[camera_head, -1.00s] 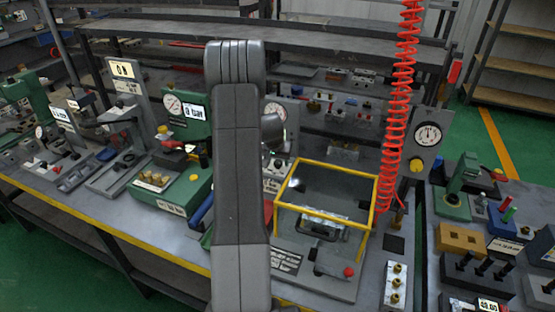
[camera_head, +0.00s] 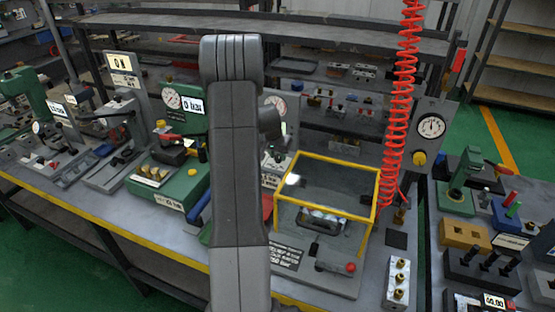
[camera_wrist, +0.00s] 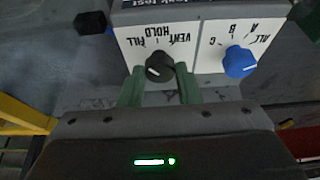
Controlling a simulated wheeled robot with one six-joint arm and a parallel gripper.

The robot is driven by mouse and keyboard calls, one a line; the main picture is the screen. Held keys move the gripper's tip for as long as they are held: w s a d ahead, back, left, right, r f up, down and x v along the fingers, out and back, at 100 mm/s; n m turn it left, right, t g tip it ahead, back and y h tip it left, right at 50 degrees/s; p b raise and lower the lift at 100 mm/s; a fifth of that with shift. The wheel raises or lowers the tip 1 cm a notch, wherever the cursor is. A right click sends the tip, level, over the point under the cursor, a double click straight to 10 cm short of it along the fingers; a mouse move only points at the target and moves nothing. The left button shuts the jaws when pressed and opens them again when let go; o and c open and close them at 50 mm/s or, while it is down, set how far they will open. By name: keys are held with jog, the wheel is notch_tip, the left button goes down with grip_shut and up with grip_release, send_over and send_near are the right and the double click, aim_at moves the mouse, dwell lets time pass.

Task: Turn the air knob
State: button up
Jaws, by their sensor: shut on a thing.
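The air knob (camera_wrist: 159,67) is a round black knob with a pale pointer line, on a white plate marked FILL, HOLD and VENT, which reads upside down in the wrist view. My gripper (camera_wrist: 160,77) has its two green fingers on either side of the knob and is shut on it. The pointer line lies roughly sideways; which mark it points to is hard to tell. In the head view my own arm covers the middle, and the gripper and knob are hidden behind it.
A blue knob (camera_wrist: 240,62) marked ALL, A, B, C sits just right of the black one. A yellow-framed clear box (camera_head: 330,190) stands right of my arm, with a red coiled hose (camera_head: 398,110) hanging behind.

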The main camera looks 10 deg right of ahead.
jog(key=m+b, duration=0.1)
jog(key=b, duration=0.3)
jog(key=shift+w+f+m+h, duration=0.1)
jog(key=shift+f+m+h, duration=0.3)
jog(key=m+b, duration=0.2)
jog(key=b, duration=0.1)
jog(key=shift+a+r+g+h, duration=0.1)
jog(key=shift+a+g+h, duration=0.05)
jog(key=shift+g+h, duration=0.2)
jog(key=shift+w+r+m+g+b, duration=0.15)
jog(key=shift+m+g+b, duration=0.25)
jog(key=shift+m+b, duration=0.4)
jog(key=shift+r+m+g+b, duration=0.15)
jog(key=shift+m+g+b, duration=0.2)
jog(key=shift+m+b, duration=0.45)
jog(key=shift+m, duration=0.4)
jog(key=o, duration=1)
jog(key=v, duration=1.4)
jog(key=shift+a+f, duration=0.15)
jog(key=shift+a, duration=0.05)
